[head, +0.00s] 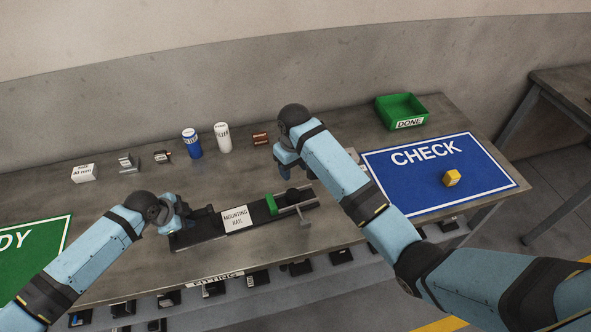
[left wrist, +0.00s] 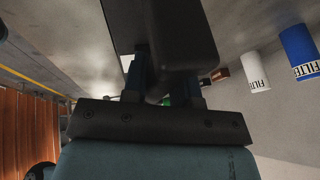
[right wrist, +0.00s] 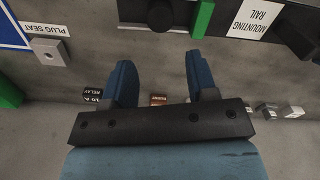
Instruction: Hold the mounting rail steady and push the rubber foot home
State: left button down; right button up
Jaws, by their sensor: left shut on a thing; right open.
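The dark mounting rail (head: 205,228) lies on the table with a white label, and its label also shows in the right wrist view (right wrist: 256,18). A green block (head: 271,204) stands across it right of the label. A dark rounded piece, likely the rubber foot (head: 292,196), sits beside the green block; it shows at the top of the right wrist view (right wrist: 160,14). How far it is seated I cannot tell. My left gripper (head: 181,217) is shut on the dark left end of the rail, seen close in the left wrist view (left wrist: 160,30). My right gripper (head: 290,168) is open and empty behind the rail.
A blue CHECK mat (head: 400,185) with a yellow cube (head: 451,178) lies right. A green DONE bin (head: 401,110) stands behind it. Blue (head: 192,144) and white (head: 223,138) filters and small boxes line the back. A grey plug seat (right wrist: 46,47) is near my right gripper.

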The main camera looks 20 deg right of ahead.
aim_at(291, 193)
jog(key=d+f+y, duration=0.2)
jog(key=d, duration=0.1)
jog(key=d+f, duration=0.1)
jog(key=d, duration=0.1)
jog(key=shift+d+f+n+y, duration=0.2)
jog(key=shift+f+n+y, duration=0.1)
jog(key=shift+n+y, duration=0.1)
grip_shut()
jog(key=d+f+t+y, duration=0.15)
jog(key=d+y, duration=0.25)
jog(key=d, duration=0.4)
jog(key=shift+t, duration=0.35)
jog(key=x, duration=0.5)
jog(key=w+x, duration=0.1)
jog(key=x, duration=0.2)
jog(key=shift+w+a+f, duration=0.1)
jog(key=shift+a+f, duration=0.05)
jog(key=shift+a, duration=0.05)
jog(key=a, duration=0.2)
jog(key=s+a, duration=0.1)
jog(key=shift+a+f, duration=0.1)
jog(key=shift+f, duration=0.3)
jog(key=shift+s+a, duration=0.15)
jog(key=shift+a, duration=0.35)
jog(key=shift+s+a, duration=0.15)
jog(key=shift+a, duration=1)
jog(key=shift+s+a, duration=0.1)
jog(key=shift+a, duration=1)
